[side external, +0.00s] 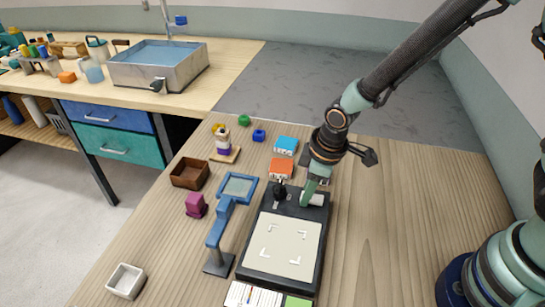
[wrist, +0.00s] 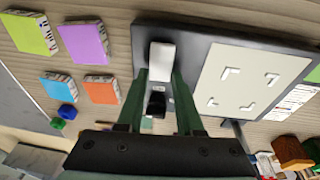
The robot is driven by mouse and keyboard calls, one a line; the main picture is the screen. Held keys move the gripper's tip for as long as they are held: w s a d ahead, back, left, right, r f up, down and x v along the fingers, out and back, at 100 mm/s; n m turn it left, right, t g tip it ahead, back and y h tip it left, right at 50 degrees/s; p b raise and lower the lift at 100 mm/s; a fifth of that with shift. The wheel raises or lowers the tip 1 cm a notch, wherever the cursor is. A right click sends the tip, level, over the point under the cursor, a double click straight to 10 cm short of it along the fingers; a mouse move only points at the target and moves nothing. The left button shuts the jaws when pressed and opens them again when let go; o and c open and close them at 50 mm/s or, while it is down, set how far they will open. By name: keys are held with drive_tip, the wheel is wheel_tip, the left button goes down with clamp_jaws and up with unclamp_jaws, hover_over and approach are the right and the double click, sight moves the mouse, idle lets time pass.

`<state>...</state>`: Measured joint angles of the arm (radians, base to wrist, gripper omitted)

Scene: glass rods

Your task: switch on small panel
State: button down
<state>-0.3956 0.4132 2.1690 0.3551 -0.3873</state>
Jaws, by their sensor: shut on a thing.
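The small panel is a flat black slab with a cream face (side external: 283,247) bearing corner marks, and its black frame (wrist: 205,28) shows in the wrist view. At its far end are a white block-shaped piece (side external: 317,199) and a black round-topped knob (side external: 280,187). My gripper (side external: 306,199) reaches down to the white piece. In the wrist view its green fingers (wrist: 160,72) flank the white piece (wrist: 162,55) and are shut on it. The black knob (wrist: 157,103) shows lower between the fingers in that view. The finger contact is partly hidden.
A blue stand-mounted frame (side external: 228,210) rises left of the panel. An orange box (side external: 281,168) and a blue box (side external: 286,145) lie beyond it. A brown tray (side external: 190,173) and a white dish (side external: 126,281) are farther left. The table right of the panel is clear.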

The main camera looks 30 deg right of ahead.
sight(318, 201)
drive_tip(key=c, duration=0.6)
unclamp_jaws()
drive_tip(key=shift+w+d, duration=0.1)
drive_tip(key=shift+d, duration=0.1)
drive_tip(key=shift+o, duration=0.2)
drive_tip(key=a+v, duration=0.1)
drive_tip(key=v, duration=1.1)
drive_tip(key=shift+d, duration=0.4)
